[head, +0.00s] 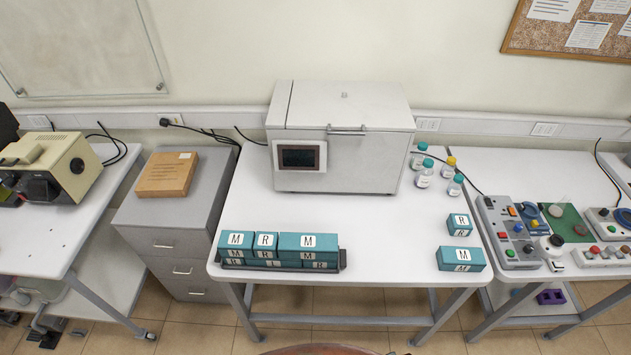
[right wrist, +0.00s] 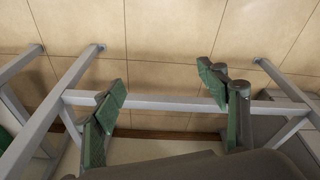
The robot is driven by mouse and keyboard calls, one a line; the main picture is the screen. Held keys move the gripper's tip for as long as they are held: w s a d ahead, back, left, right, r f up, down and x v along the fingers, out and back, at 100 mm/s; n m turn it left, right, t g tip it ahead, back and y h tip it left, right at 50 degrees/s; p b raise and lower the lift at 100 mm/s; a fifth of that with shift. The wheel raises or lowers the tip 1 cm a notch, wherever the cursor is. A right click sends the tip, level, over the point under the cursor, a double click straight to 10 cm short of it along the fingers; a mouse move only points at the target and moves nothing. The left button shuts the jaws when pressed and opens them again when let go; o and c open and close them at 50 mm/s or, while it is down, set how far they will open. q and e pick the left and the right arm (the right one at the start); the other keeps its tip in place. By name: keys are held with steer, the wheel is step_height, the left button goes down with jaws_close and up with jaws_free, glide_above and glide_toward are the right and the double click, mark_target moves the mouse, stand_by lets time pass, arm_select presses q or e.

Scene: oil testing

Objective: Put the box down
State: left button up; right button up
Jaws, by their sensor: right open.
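Teal boxes with white letter labels stand on the white table. A small R box (head: 459,224) and a wider M box (head: 447,257) stand apart on the table's right side. My right gripper (right wrist: 163,80) shows only in the right wrist view, open and empty, with floor and table legs beyond it. My left gripper is in neither view.
A white machine (head: 340,140) stands at the table's back. Several capped bottles (head: 423,175) are beside it. A brown carton (head: 168,173) lies on the grey cabinet (head: 135,213) to the left. Control boxes (head: 510,232) crowd the right bench. The table's middle front is clear.

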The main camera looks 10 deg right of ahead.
steer(key=s+f+b, duration=0.3)
steer(key=s+f, duration=0.6)
steer(key=f, duration=0.2)
steer(key=s+f+g+b, duration=0.1)
steer(key=s+f+b, duration=0.2)
steer(key=s+f, duration=0.6)
step_height(320, 180, down, 4)
steer(key=shift+s+r+n, duration=0.2)
steer(key=shift+r+n, duration=0.05)
steer(key=shift+n, duration=0.05)
